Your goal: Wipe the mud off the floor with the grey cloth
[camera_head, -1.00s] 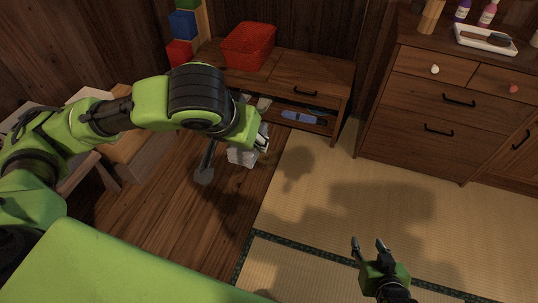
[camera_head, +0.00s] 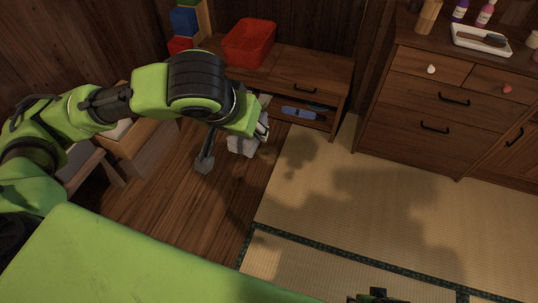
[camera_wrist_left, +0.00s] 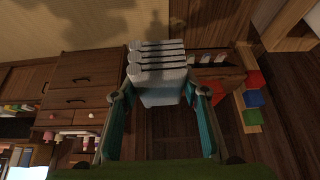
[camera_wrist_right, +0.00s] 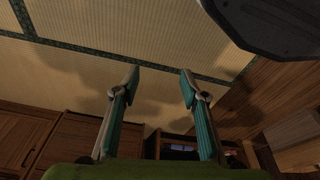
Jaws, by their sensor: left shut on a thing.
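My left gripper (camera_head: 262,128) is shut on a pale grey folded bundle, which looks like the grey cloth (camera_head: 243,145). It is held above the wooden floor beside the low cabinet. In the left wrist view the cloth (camera_wrist_left: 160,95) sits between the two fingers, with dark stripes across its far end. My right gripper (camera_wrist_right: 160,83) is open and empty over the tatami; in the head view only its top shows at the bottom edge. I cannot make out any mud; the arm and the dark shadows hide parts of the floor.
A drawer chest (camera_head: 420,100) stands right. The tatami (camera_head: 350,190) is clear.

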